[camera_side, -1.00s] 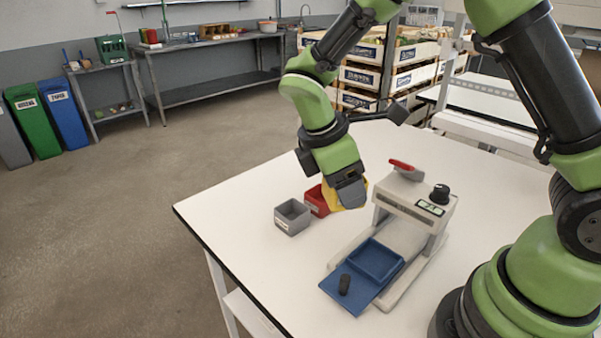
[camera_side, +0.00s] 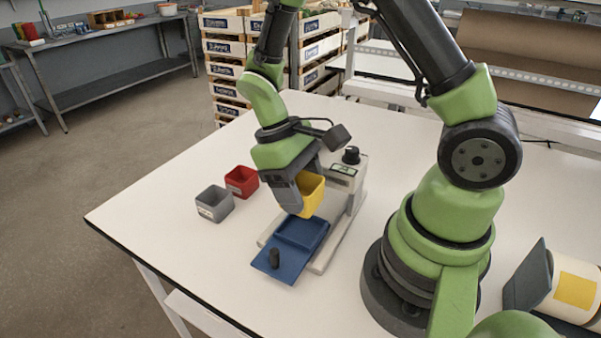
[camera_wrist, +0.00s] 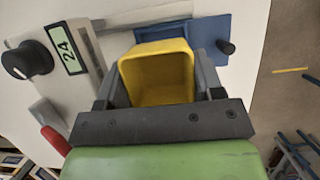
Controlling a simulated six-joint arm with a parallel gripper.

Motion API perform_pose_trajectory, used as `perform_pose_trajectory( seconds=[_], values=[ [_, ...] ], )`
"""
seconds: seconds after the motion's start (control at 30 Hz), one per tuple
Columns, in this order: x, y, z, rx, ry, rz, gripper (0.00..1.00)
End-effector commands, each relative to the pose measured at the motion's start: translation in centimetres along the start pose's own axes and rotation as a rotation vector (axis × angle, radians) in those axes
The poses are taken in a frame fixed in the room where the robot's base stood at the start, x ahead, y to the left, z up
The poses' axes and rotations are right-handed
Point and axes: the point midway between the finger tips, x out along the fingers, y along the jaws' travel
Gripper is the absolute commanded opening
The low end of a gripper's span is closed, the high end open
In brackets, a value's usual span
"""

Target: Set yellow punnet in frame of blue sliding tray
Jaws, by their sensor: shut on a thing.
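The yellow punnet (camera_side: 311,194) is held in my gripper (camera_side: 297,196), above the inner end of the blue sliding tray (camera_side: 268,262). In the wrist view the punnet (camera_wrist: 157,78) is open side toward the camera, between the two dark fingers of my gripper (camera_wrist: 158,92). The blue tray (camera_wrist: 207,28) shows behind it, with its dark knob at the right. The tray is slid out of the sealing machine (camera_side: 349,185), and its recessed frame looks empty in the side view. The exact gap between punnet and tray is hard to tell.
A red punnet (camera_side: 241,181) and a grey punnet (camera_side: 214,204) stand on the white table (camera_side: 180,255) left of the machine. The machine's black dial (camera_side: 351,155) and display are close behind my gripper. A roll with a yellow label (camera_side: 575,290) lies at the right.

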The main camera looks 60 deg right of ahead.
Motion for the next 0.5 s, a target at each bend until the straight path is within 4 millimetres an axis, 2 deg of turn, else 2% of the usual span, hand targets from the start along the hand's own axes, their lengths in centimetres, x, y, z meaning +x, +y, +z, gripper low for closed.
perform_pose_trajectory(
  seconds=[0.5],
  values=[
    [4.0, 0.0, -1.6, 0.000, -0.004, 0.000, 0.38]
  ],
)
